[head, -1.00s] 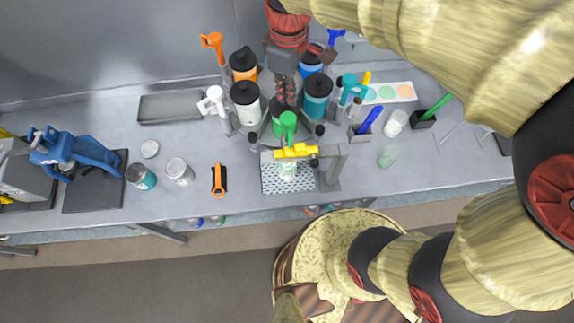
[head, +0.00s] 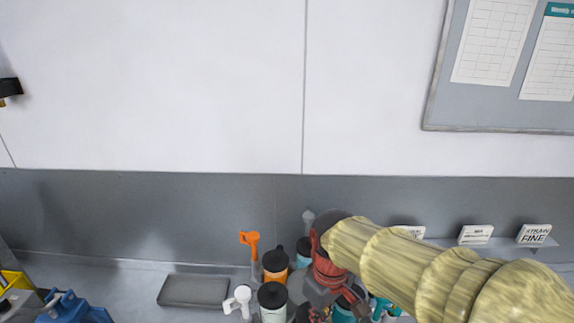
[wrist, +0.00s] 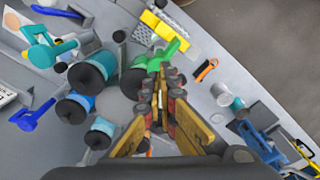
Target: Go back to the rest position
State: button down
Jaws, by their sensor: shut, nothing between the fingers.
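My gripper (head: 322,310) is near the bottom middle of the head view, pointing down among the drums, its tips partly cut off. In the wrist view my gripper (wrist: 163,78) has its fingers together with nothing between them. It hangs above the bench beside the lidded drums. The drum with an orange band (head: 275,265) and the white drum (head: 272,298) stand left of it in the head view. In the wrist view, dark-lidded drums (wrist: 92,72) are left of the fingers, and a green handle (wrist: 170,52) shows just beyond the tips.
A grey tray (head: 193,290) lies on the bench. A white scoop-like tool (head: 240,298) and an orange-handled one (head: 250,240) stand near the drums. A blue device (head: 72,308) is at lower left. Labelled cards (head: 535,235) line the back right.

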jog(key=s+d+f+m+t+b, duration=0.1)
jog(key=s+d+f+b, duration=0.1)
jog(key=f+b, duration=0.1)
jog(key=s+d+f+m+b, duration=0.2)
jog(key=f+b, duration=0.1)
jog(key=b, duration=0.1)
jog(key=s+d+f+m+t+b, duration=0.1)
jog(key=s+d+f+m+b, duration=0.1)
jog(key=f+b, duration=0.1)
jog(key=shift+s+f+t+b, duration=0.25)
jog(key=shift+t+b, duration=0.05)
jog(key=shift+b, duration=0.55)
jog(key=s+d+f+m+t+b, duration=0.2)
jog(key=s+d+f+b, duration=0.2)
jog(key=f+b, duration=0.5)
jog(key=shift+d+f+t+b, duration=0.35)
jog(key=shift+d+b, duration=0.3)
jog(key=shift+b, duration=1.95)
